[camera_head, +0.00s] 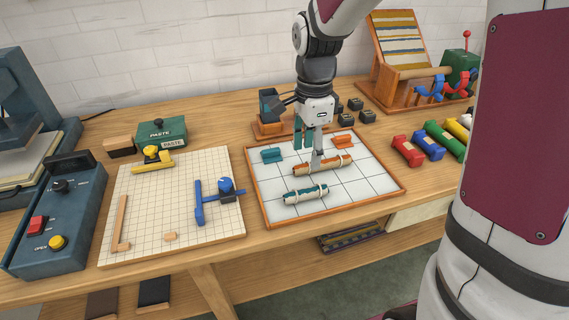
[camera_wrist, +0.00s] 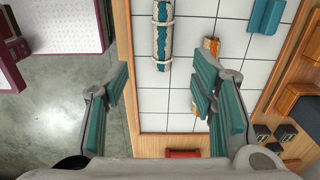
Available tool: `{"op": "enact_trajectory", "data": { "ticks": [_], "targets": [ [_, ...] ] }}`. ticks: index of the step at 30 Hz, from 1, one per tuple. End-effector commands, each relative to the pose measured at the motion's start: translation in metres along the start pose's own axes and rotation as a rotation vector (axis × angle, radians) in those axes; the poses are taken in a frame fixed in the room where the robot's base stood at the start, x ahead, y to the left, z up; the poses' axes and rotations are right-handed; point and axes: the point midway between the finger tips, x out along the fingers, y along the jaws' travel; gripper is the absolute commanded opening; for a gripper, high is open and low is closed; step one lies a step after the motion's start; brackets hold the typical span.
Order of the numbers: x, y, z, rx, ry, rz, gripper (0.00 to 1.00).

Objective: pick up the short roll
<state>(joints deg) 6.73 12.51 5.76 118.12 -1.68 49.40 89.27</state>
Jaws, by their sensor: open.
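The teal roll (camera_head: 306,194), tied with pale bands, lies on the white-tiled tray (camera_head: 263,205) near its front edge; it looks shorter than the orange roll (camera_head: 322,165) lying behind it. My gripper (camera_head: 309,155) is open and empty above the tray, close over the orange roll in the head view. In the wrist view my gripper (camera_wrist: 162,82) has its fingertips apart, with bare tile between them.
A teal block (camera_head: 271,155) and an orange block (camera_head: 343,141) sit at the tray's back. Red (camera_head: 407,151), blue (camera_head: 428,146) and green (camera_head: 444,139) spools lie to the right. A gridded board (camera_head: 170,205) with tools stands left.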

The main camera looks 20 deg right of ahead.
Motion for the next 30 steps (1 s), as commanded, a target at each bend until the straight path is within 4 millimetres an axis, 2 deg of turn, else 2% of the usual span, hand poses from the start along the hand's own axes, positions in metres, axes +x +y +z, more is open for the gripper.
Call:
{"op": "enact_trajectory", "data": {
  "ticks": [4,12,22,30],
  "targets": [
    [0.018,-0.001,0.000,0.011,-0.001,0.005,0.52],
    [0.068,0.000,0.000,0.007,-0.001,0.006,0.52],
    [0.094,-0.001,0.000,0.007,-0.001,0.003,0.52],
    [0.131,-0.004,0.000,0.007,-0.001,0.004,0.52]
  ]
}}
